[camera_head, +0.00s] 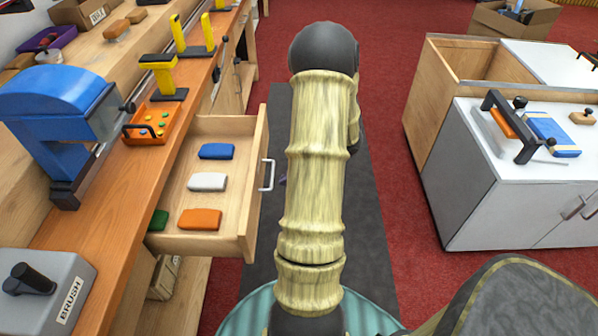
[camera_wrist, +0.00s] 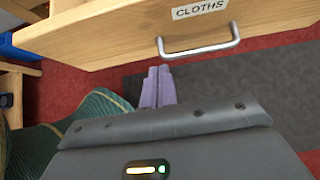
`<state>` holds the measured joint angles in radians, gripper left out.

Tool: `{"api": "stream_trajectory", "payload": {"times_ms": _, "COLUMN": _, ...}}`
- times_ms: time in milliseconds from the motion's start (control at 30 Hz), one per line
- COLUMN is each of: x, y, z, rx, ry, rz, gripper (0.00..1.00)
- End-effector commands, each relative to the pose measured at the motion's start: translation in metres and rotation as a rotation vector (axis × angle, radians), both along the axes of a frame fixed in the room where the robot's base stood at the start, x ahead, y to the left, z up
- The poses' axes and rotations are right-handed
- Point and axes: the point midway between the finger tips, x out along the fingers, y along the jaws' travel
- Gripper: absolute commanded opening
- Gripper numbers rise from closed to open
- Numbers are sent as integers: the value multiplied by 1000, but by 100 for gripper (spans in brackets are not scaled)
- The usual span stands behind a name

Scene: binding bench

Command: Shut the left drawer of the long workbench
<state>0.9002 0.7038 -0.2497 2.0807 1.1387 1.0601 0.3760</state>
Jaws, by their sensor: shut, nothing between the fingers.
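The open drawer (camera_head: 247,190) sticks out from the long workbench (camera_head: 92,255) on the left. In it lie a blue block (camera_head: 216,151), a white block (camera_head: 207,182), an orange block (camera_head: 199,219) and a partly hidden green block (camera_head: 158,220). Its metal handle (camera_head: 268,175) is on the front. In the wrist view the wooden drawer front (camera_wrist: 110,40) bears a CLOTHS label (camera_wrist: 199,8) above the handle (camera_wrist: 200,48). My gripper (camera_wrist: 159,72) is shut and empty, its purple fingertips close to the handle's left end. I cannot tell whether they touch. My arm mostly hides the gripper in the head view.
On the bench are a blue press (camera_head: 60,110), an orange tray (camera_head: 150,125), yellow stands (camera_head: 163,75) and a grey BRUSH box (camera_head: 45,285). A white cabinet (camera_head: 475,200) stands at right. Dark mat (camera_head: 372,230) and red carpet (camera_head: 395,190) lie between.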

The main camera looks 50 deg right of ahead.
Motion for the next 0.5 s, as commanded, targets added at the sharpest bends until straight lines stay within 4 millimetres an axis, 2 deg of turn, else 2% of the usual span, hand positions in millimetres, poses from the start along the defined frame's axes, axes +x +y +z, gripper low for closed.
{"api": "stream_trajectory", "payload": {"times_ms": 133, "x": 13, "y": 13, "z": -21, "rx": 3, "ry": 2, "rz": -1, "gripper": 0}}
{"api": "stream_trajectory", "payload": {"times_ms": 300, "x": 34, "y": 28, "z": -19, "rx": -2, "ry": -1, "rz": -1, "gripper": 0}}
{"api": "stream_trajectory", "payload": {"times_ms": 500, "x": 43, "y": 36, "z": -18, "rx": -1, "ry": -1, "rz": -4, "gripper": 0}}
